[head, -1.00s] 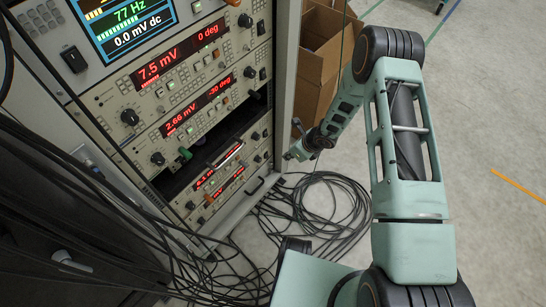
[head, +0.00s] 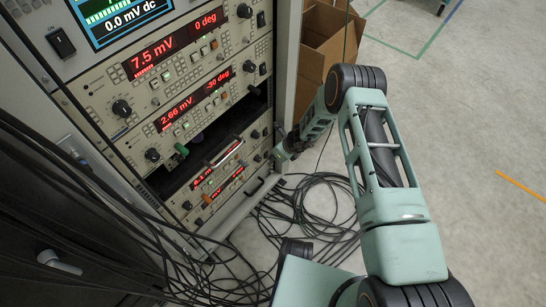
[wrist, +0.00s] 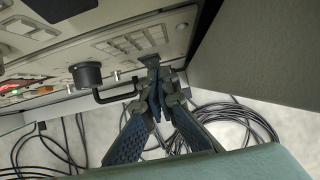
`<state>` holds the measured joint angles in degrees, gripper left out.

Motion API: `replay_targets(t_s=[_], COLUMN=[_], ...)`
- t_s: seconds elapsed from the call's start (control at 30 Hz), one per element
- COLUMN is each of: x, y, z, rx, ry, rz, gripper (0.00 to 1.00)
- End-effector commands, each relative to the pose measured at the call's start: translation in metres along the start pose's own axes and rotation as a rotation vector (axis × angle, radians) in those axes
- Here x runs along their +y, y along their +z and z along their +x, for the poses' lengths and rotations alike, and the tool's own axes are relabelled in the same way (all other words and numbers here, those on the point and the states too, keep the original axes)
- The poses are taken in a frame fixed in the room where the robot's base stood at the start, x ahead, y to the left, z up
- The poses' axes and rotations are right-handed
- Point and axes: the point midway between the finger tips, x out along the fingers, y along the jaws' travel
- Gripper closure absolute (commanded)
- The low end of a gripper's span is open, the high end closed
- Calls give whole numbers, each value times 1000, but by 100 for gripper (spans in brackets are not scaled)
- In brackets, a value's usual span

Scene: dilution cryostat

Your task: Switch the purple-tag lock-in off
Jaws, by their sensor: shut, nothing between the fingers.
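Lock-in units with red displays are stacked in the rack in the head view: an upper one (head: 170,58), a middle one (head: 195,108), and lower ones (head: 215,180) below a dark open slot. A dark purplish spot (head: 197,139) shows in that slot; I cannot tell whether it is the purple tag. My gripper (head: 276,157) is at the lower right edge of the rack. In the wrist view my gripper (wrist: 153,62) is shut and empty, its tips close to a lower panel's right end. Contact is unclear.
A black knob (wrist: 87,75) and a black bar handle (wrist: 112,98) are left of the tips in the wrist view. Loose black cables (head: 318,215) lie on the floor. A cardboard box (head: 325,40) stands behind my arm. Floor at the right is clear.

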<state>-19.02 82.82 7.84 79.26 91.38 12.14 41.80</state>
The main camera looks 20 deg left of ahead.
Motion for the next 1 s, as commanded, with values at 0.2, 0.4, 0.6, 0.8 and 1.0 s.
replay_targets(t_s=[0.2, 0.4, 0.6, 0.8, 1.0], x=[0, 0, 0, 0, 0], y=[0, 0, 3, 4, 8], z=[0, 5, 6, 3, -5], rx=[0, -1, -1, -1, -1], ry=[0, 1, 1, 1, 0], rz=[0, -1, 0, 0, 1], gripper=[100, 100, 100, 100, 100])
